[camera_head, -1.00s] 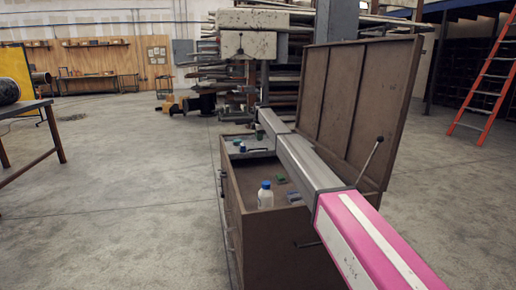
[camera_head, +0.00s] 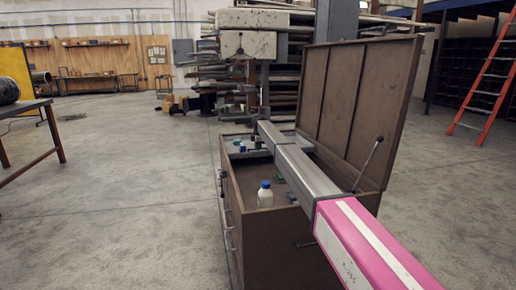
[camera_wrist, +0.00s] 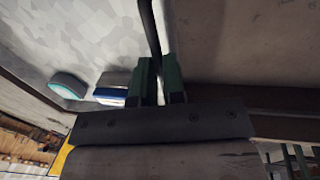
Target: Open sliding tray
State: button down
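The sliding tray (camera_head: 237,155) is a grey shallow tray across the far end of the open brown chest (camera_head: 287,250). Its floor (camera_wrist: 75,30) fills the upper left of the wrist view, and a thin dark tray edge (camera_wrist: 150,32) runs down between my green fingers. My gripper (camera_wrist: 159,75) has its fingers close together, one on each side of that edge, and looks shut on it; the contact itself is hidden. In the head view my arm hides most of the gripper. A teal item (camera_wrist: 67,85) and a blue-and-white item (camera_wrist: 110,95) lie in the tray.
The chest lid (camera_head: 355,105) stands open on the right, with a lid stay (camera_head: 367,163) near my arm. A white bottle with a blue cap (camera_head: 265,195) stands inside the chest. A table (camera_head: 35,125) is at left. An orange ladder (camera_head: 487,85) is at right.

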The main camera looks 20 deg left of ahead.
jog(key=s+d, duration=0.6)
jog(key=s, duration=0.5)
jog(key=s+d, duration=0.7)
jog(key=s, duration=0.4)
jog(key=s+d, duration=0.7)
jog(key=s, duration=0.4)
jog(key=shift+d, duration=0.2)
jog(key=shift+s, duration=0.1)
jog(key=c, duration=1.2)
grip_release()
notch_tip(320, 180, up, 11)
jog(key=s+d, duration=0.1)
jog(key=shift+s+f, duration=0.15)
jog(key=shift+s, duration=0.25)
